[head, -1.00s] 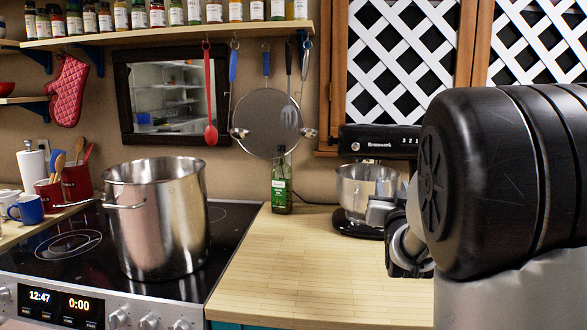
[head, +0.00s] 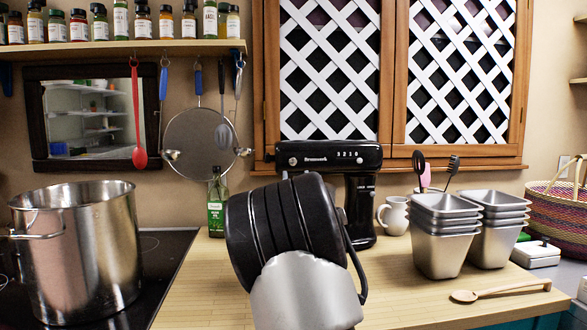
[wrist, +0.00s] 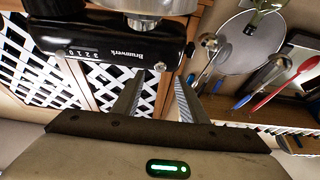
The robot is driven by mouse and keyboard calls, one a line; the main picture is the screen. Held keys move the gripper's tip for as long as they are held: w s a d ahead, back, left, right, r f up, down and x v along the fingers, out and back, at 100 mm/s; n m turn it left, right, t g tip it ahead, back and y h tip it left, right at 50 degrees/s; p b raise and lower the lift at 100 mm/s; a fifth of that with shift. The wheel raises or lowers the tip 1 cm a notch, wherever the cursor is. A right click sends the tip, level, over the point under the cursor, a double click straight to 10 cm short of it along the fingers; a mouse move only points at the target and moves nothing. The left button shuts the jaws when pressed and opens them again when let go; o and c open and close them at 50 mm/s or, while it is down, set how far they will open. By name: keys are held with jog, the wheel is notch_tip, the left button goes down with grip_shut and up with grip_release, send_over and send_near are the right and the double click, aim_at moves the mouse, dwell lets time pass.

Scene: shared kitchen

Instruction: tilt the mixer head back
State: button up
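The black stand mixer has its long head (head: 328,156) level, at the back of the wooden counter. My arm covers its bowl and lower front in the head view. In the wrist view, which is turned upside down, the mixer head (wrist: 105,42) fills the upper left, with part of the steel bowl (wrist: 155,5) at the top edge. My gripper (wrist: 158,88) shows there with its two fingers apart and nothing between them. The fingertips are near the mixer head's silver-knobbed end; I cannot tell whether they touch it. The gripper is hidden behind my arm in the head view.
A large steel pot (head: 75,255) stands on the stove at left. A green bottle (head: 216,205) is left of the mixer. A white jug (head: 394,215), stacked metal tins (head: 442,245) and a wooden spoon (head: 500,291) are to the right. Utensils hang on the wall.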

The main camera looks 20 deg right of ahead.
aim_at(293, 163)
jog(key=x, duration=0.7)
grip_shut()
